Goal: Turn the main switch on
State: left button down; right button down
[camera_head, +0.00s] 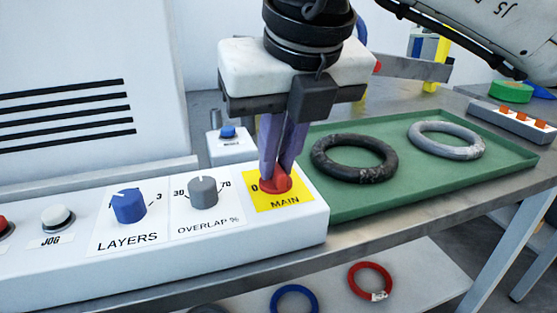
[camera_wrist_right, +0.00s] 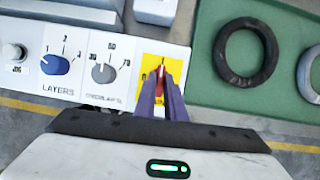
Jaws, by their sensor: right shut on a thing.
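The main switch (camera_head: 275,184) is a red rotary knob on a yellow plate marked MAIN (camera_head: 293,202), at the right end of the white control panel (camera_head: 235,246). A "0" shows at the left of the knob. My right gripper (camera_head: 279,172) comes down from above, with its purple fingers shut on the red knob. In the right wrist view the fingers (camera_wrist_right: 162,90) also close around the red knob (camera_wrist_right: 161,68) and cover part of the plate. The knob's exact angle is partly hidden by the fingers. My left gripper is not in view.
The panel also carries the blue LAYERS knob (camera_head: 129,206), the grey OVERLAP knob (camera_head: 203,192) and a white JOG button (camera_head: 57,218). A green tray (camera_head: 400,185) with a black ring (camera_head: 354,158) and a grey ring (camera_head: 446,140) lies to the right.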

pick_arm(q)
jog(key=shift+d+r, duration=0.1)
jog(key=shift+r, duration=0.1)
pick_arm(e)
jog(key=shift+m, duration=0.4)
jog(key=c, duration=1.8)
grip_release()
jog(key=shift+r, duration=0.1)
